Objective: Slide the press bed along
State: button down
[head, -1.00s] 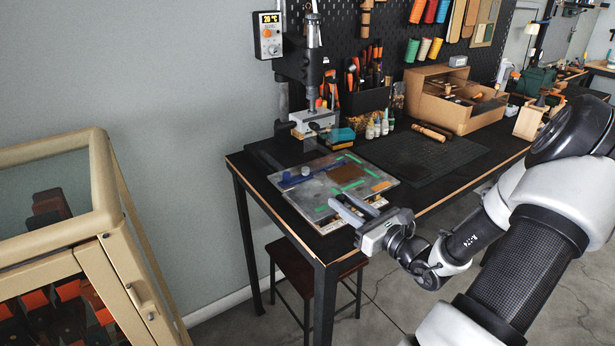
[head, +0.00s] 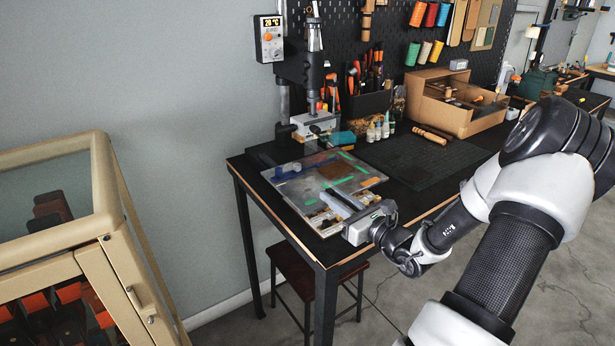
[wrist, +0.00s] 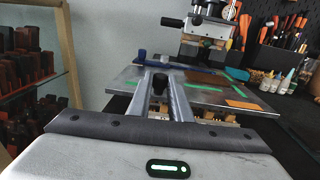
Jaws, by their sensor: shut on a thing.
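The press bed (head: 296,187) is a flat grey metal plate on the black bench, in front of the stamping press (head: 312,62). It carries green strips, a brown leather patch (head: 335,170) and a blue piece (head: 292,170). My gripper (head: 334,196) is at the bed's front edge. In the wrist view, my gripper's two fingers (wrist: 160,88) are shut on a small dark knob (wrist: 158,84) at the near edge of the bed (wrist: 132,84). The bed's underside and its guides are mostly hidden.
A glass-topped beige cabinet (head: 100,215) stands at the left. A black cutting mat (head: 425,160), small bottles and a cardboard organiser (head: 455,105) are on the bench to the right. A dark stool (head: 300,270) stands under the bench. Bare floor lies in front.

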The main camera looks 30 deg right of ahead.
jog(key=shift+w+a+r+b, duration=0.1)
jog(key=shift+w+a+b, duration=0.1)
jog(key=shift+w, duration=1.85)
jog(key=shift+w+a+r+b, duration=0.1)
jog(key=shift+w+b, duration=0.1)
jog(key=shift+w, duration=1.85)
jog(key=shift+w+a+b, duration=0.1)
jog(key=shift+w+b, duration=0.1)
jog(key=shift+w, duration=1.85)
jog(key=c, duration=1.5)
grip_release()
jog(key=shift+f, duration=0.1)
jog(key=shift+c, duration=0.2)
jog(key=shift+s, duration=0.1)
jog(key=s, duration=0.5)
jog(key=s+d, duration=0.1)
jog(key=s, duration=0.5)
jog(key=s+d+p, duration=0.1)
jog(key=s, duration=0.5)
jog(key=shift+s+d, duration=0.1)
